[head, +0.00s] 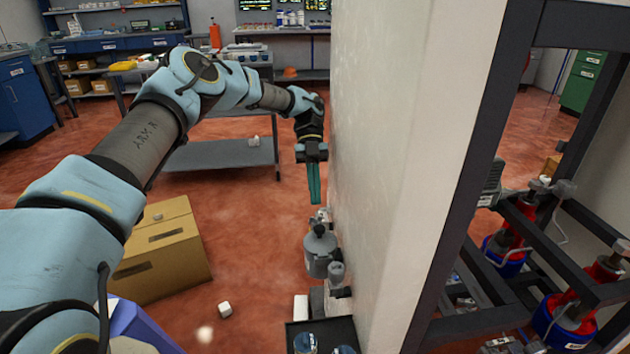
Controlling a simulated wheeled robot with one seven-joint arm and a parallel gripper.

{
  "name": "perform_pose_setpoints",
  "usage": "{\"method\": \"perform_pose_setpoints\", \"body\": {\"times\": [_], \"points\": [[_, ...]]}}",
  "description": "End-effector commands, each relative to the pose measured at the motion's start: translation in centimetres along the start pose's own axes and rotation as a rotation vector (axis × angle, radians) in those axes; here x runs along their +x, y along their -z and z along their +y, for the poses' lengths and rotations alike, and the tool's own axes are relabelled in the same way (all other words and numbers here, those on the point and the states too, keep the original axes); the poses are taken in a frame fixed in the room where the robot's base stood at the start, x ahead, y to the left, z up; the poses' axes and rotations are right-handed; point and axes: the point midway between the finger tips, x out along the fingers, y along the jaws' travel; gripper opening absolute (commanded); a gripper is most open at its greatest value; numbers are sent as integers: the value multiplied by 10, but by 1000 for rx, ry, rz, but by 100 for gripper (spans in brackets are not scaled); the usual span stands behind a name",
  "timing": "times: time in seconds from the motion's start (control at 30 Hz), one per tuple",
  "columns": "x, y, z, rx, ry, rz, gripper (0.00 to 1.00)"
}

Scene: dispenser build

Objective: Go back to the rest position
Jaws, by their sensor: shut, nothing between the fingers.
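My arm reaches from the lower left across the view, with its elbow raised. My gripper (315,198) hangs down beside the pale wall panel (390,160). Its teal fingers are together and hold nothing. The fingertips are above a grey dispenser-like device (320,248) mounted low along the panel. I cannot tell how wide the gap between the fingertips and the device is.
A dark tray (322,325) with jars stands below the device. A dark metal frame (470,190) with red and blue units stands at the right. A grey cart (215,155) is behind my arm.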

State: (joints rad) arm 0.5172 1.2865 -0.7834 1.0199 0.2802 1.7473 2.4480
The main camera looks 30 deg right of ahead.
Motion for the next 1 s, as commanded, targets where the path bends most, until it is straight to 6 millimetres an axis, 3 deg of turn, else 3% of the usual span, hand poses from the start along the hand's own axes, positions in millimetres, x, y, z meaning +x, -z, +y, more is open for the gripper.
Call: {"method": "perform_pose_setpoints", "body": {"times": [0.1,0.3,0.67,0.83,1.0], "points": [[-22,4,-1,4,1,5,0],[-42,10,-2,8,-2,15,0],[-51,16,0,-13,-3,8,0],[-62,28,14,-224,7,-76,0],[-70,43,50,-605,67,-197,0]]}}
